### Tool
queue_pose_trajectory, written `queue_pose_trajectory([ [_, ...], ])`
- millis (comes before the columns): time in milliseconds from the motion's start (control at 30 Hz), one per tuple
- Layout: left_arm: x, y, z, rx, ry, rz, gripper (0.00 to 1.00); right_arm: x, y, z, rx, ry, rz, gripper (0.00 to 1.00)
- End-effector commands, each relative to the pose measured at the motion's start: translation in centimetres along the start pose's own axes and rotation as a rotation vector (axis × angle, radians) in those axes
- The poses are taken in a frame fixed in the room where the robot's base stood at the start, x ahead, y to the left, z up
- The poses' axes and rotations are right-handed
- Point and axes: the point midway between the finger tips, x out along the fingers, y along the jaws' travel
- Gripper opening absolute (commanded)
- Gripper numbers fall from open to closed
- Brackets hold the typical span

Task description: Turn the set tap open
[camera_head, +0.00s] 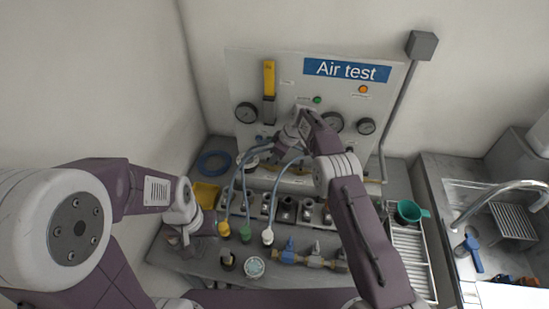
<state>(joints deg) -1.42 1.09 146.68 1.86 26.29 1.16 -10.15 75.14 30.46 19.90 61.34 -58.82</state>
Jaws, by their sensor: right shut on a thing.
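My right gripper (304,112) reaches up to the middle of the panel, between the round gauges, and is shut on a small part there. This part seems to be the set tap; the gripper and wrist hide it, so its angle cannot be seen. My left gripper (184,238) is low at the left end of the bench, beside the yellow bin, and its fingers are too small and dark to read.
Blue-grey hoses with yellow (224,229), green (245,234) and white (267,237) ends hang over the fitting rack below the panel. A valve manifold (312,261) lies at the front. A green cup (408,211) and a sink are at the right.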

Motion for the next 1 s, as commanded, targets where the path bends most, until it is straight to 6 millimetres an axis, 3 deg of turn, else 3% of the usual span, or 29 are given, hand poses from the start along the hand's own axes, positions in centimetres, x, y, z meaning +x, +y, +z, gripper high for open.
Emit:
queue_pose_trajectory([
  [767, -0.2, 0.0, -0.02, 0.0, 0.0, 0.0, 0.36, -0.04, 0.12, 0.04, -0.05, -0.001, -0.02, 0.0],
  [800, -0.2, 0.0, -0.02, 0.0, 0.0, 0.0, 0.36, -0.04, 0.12, 0.04, -0.05, -0.001, -0.02, 0.15],
  [867, -0.2, 0.0, -0.02, 0.0, 0.0, 0.0, 0.36, -0.04, 0.11, 0.04, -0.05, -0.001, -0.02, 0.32],
  [1000, -0.2, 0.0, -0.02, 0.0, 0.0, 0.0, 0.36, -0.02, 0.1, 0.03, -0.05, -0.001, -0.02, 0.35],
])
